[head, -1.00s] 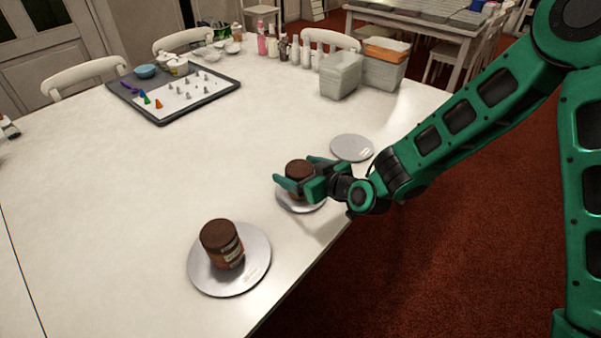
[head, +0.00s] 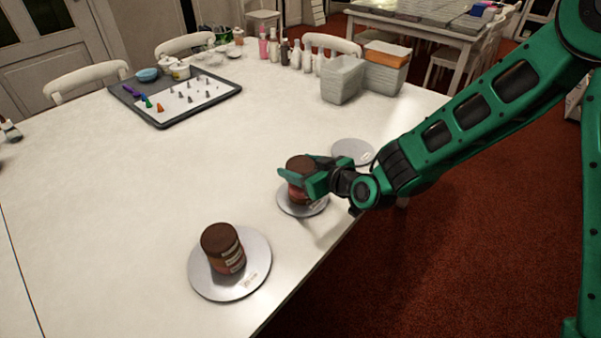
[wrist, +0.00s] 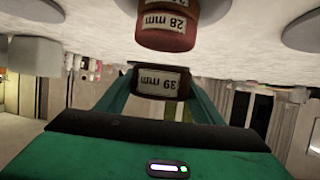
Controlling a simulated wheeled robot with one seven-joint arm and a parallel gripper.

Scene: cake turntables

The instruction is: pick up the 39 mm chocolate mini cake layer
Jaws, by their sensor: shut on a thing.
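The 39 mm chocolate mini cake layer (wrist: 160,82) is dark brown with a white label, upside down in the wrist view. My gripper (head: 301,176) is shut on it, a green finger on either side. The layer's dark top (head: 300,162) shows between the fingers in the head view. A reddish layer labelled 28 mm (wrist: 166,22) tops a stack on the middle turntable (head: 290,206). A gap shows between it and the held layer in the wrist view. The lower part of this stack is mostly hidden.
A second dark-topped stack (head: 223,250) stands on the near turntable (head: 257,270). An empty turntable (head: 350,148) lies behind my gripper. A grey tray (head: 228,95) with small tips, bottles and bins (head: 343,80) stand farther back. The table's left middle is clear.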

